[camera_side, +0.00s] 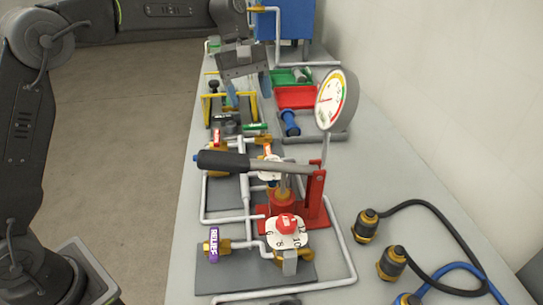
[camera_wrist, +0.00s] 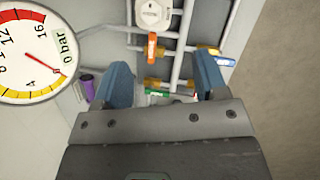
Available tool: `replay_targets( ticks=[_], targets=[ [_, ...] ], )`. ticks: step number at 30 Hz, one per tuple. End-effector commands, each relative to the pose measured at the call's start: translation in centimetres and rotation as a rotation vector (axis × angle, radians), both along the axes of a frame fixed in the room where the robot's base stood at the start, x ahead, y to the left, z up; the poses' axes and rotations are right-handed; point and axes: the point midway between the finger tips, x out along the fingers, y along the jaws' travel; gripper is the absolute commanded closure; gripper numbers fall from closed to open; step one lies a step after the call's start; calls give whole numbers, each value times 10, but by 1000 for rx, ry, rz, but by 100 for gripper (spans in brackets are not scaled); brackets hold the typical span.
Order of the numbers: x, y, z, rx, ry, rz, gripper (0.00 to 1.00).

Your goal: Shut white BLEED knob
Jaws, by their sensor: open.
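A white round knob (camera_wrist: 153,13) shows at the top edge of the wrist view, partly cut off, among grey pipes. No BLEED label is readable on it. In the side view a white disc (camera_side: 262,174) sits behind the black-handled lever, partly hidden; I cannot tell if it is the same part. My gripper (camera_side: 249,91) is over the far part of the skid, with its jaws open and pointing down. In the wrist view my gripper's blue fingers (camera_wrist: 163,84) are apart with nothing held between them, and the white knob lies beyond them.
A pressure gauge (camera_side: 337,100) stands on a post near the wall and fills the left of the wrist view. A red pump with a long lever (camera_side: 228,163), a red knob (camera_side: 287,223) on a numbered white dial and a purple RELIEF tag (camera_side: 214,243) are nearer. Hoses lie front right.

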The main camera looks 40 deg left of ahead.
Motion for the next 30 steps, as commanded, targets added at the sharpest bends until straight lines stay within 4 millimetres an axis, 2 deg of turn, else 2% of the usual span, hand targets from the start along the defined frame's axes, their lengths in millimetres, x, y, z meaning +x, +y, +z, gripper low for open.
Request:
replay_targets(
  ticks=[1,3,8,14,24,30],
  targets=[
    [11,-1,-10,-11,37,32,34],
    [21,-2,-19,-22,74,70,34],
    [30,-3,-29,-34,116,110,34],
    [28,-11,-47,-34,121,113,34],
    [17,-35,-111,-34,121,112,34],
    [13,-46,-140,-34,118,112,34]
  ],
)
